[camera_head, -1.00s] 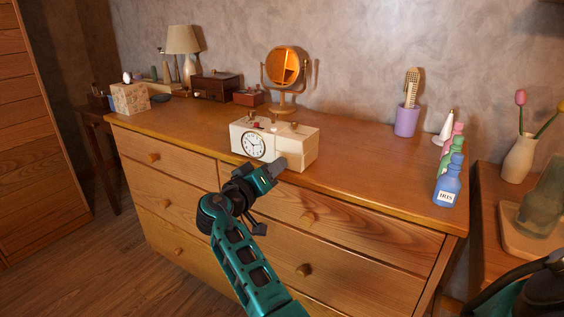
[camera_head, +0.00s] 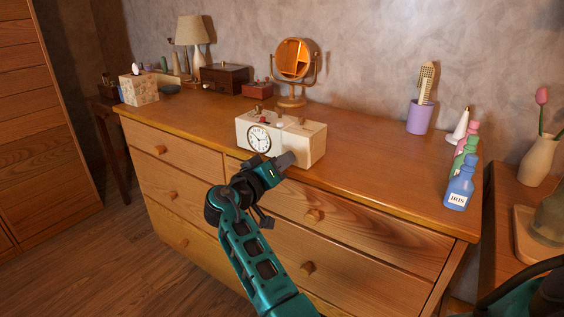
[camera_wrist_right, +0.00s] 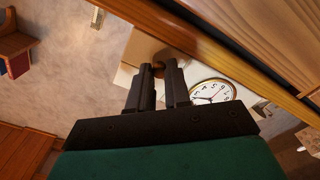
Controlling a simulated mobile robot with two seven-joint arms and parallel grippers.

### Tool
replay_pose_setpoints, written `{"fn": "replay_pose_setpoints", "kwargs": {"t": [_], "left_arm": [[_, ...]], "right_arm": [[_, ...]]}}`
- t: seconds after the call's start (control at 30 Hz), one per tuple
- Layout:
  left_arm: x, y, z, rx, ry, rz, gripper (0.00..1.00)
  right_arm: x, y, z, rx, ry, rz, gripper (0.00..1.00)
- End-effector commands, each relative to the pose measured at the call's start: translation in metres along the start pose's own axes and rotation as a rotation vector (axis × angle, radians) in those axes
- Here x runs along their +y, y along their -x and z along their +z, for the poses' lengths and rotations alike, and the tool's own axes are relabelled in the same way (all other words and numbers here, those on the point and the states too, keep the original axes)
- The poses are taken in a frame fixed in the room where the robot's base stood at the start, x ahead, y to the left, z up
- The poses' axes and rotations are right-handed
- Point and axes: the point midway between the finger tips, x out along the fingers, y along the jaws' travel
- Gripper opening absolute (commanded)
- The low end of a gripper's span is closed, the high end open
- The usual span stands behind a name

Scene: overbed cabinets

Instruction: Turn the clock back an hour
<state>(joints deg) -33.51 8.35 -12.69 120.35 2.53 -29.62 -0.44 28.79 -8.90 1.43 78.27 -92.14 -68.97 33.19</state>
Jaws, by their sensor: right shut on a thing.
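The clock (camera_head: 308,143) is a cream box standing near the front edge of the dresser top, with a round white dial (camera_head: 259,138) on the left of its front. Small red and brown parts show on its top. The dial also shows in the right wrist view (camera_wrist_right: 212,92), partly cut off by my gripper; its hands are too small to read surely. My right gripper (camera_head: 288,159) is at the clock's front, right of the dial. In the wrist view its fingers (camera_wrist_right: 162,72) are close together at a brown round knob (camera_wrist_right: 158,58), shut on it. My left gripper is not in view.
The wooden dresser (camera_head: 380,185) has knobbed drawers below my arm. A round mirror (camera_head: 294,62) stands behind the clock. Coloured bottles (camera_head: 459,188) and a purple cup with a brush (camera_head: 419,117) stand right. A tissue box (camera_head: 139,90) stands far left.

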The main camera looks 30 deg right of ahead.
Motion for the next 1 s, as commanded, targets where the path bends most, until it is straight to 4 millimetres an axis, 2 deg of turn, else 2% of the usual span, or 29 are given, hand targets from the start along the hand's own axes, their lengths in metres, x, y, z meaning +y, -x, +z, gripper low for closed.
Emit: {"fn": "replay_pose_setpoints", "kwargs": {"t": [0.03, 0.13, 0.57, 0.77, 1.0], "left_arm": [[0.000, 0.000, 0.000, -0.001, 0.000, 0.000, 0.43], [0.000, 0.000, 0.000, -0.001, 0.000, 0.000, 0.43], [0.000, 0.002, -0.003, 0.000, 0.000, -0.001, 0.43], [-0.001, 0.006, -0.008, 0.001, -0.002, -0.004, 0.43], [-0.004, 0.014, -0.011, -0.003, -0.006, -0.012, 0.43]], "right_arm": [[0.000, 0.000, 0.000, 0.000, 0.000, -0.001, 0.08], [0.000, 0.000, 0.000, 0.000, 0.000, -0.001, 0.00], [0.001, 0.000, -0.001, 0.001, 0.040, -0.001, 0.00], [0.001, 0.000, -0.002, 0.002, 0.147, -0.001, 0.00], [0.002, 0.000, -0.003, 0.002, 0.357, -0.001, 0.00]]}}
